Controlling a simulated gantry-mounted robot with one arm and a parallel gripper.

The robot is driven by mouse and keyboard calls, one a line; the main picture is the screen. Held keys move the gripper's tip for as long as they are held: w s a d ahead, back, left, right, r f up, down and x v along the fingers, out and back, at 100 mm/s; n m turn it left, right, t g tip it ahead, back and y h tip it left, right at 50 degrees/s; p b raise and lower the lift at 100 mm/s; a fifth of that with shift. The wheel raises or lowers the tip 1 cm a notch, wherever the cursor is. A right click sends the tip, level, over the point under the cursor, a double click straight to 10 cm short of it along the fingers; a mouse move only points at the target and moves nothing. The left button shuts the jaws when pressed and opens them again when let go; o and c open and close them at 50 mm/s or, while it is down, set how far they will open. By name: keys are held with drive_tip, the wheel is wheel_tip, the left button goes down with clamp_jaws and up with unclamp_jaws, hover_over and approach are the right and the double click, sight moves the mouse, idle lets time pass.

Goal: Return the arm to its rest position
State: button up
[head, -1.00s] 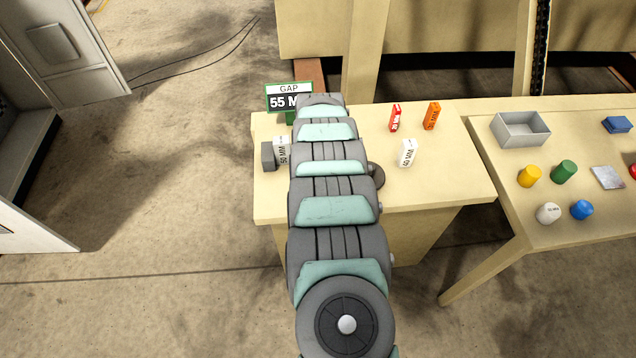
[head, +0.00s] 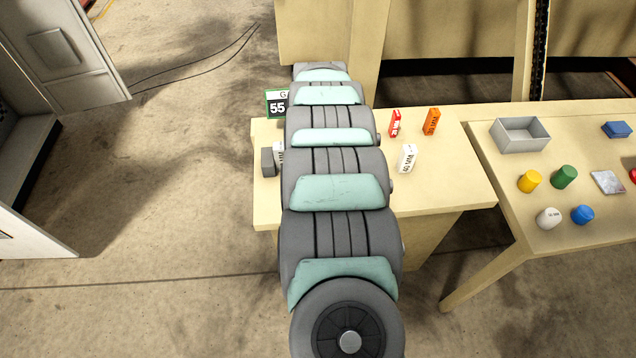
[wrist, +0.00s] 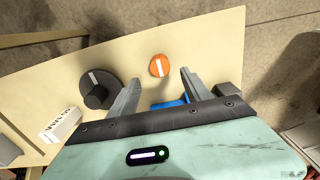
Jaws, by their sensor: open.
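My arm spans the left table (head: 447,187) in the head view and hides my gripper there. In the wrist view my gripper (wrist: 161,76) is open above the table. Nothing is visibly clamped in it. An orange round knob with a white stripe (wrist: 159,65) shows just past the fingertips. A blue piece (wrist: 170,103) shows partly between the fingers; whether it touches them I cannot tell. A dark grey dial with a knob (wrist: 97,88) lies left of the left finger.
A red block (head: 395,123), an orange block (head: 431,121) and a white block (head: 407,158) stand on the left table. A grey block (head: 268,162) and a partly hidden gap sign (head: 277,105) are left of my arm. The right table holds a grey bin (head: 520,135) and several cylinders.

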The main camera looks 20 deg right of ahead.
wheel_tip(320, 180, up, 3)
drive_tip(key=shift+r, duration=0.1)
idle(0.5)
